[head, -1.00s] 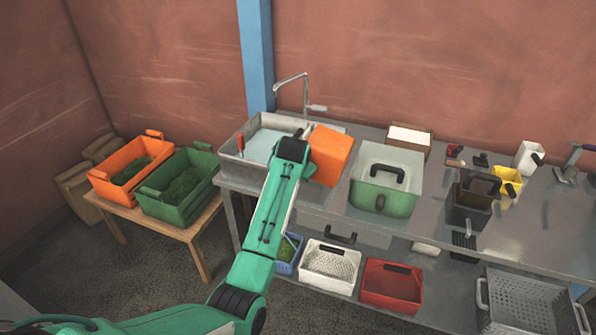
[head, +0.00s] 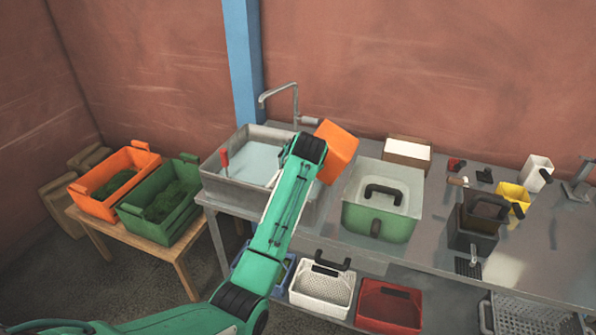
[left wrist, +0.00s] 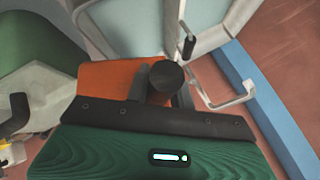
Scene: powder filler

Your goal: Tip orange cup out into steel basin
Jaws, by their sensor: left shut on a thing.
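The orange cup (head: 338,152) is held in the air, tilted, at the right end of the steel basin (head: 232,190). Its opening cannot be made out. My left gripper is hidden behind its own wrist in the head view. In the left wrist view my left gripper (left wrist: 162,92) is shut on the dark handle of the orange cup (left wrist: 105,78). The basin holds pale liquid, and its grey rim shows in the left wrist view (left wrist: 212,42). My right gripper is not in view.
A tap (head: 280,92) stands behind the basin. A red-handled tool (head: 224,157) stands at the basin's left. Orange (head: 95,203) and green (head: 150,228) crates sit on a wooden table at left.

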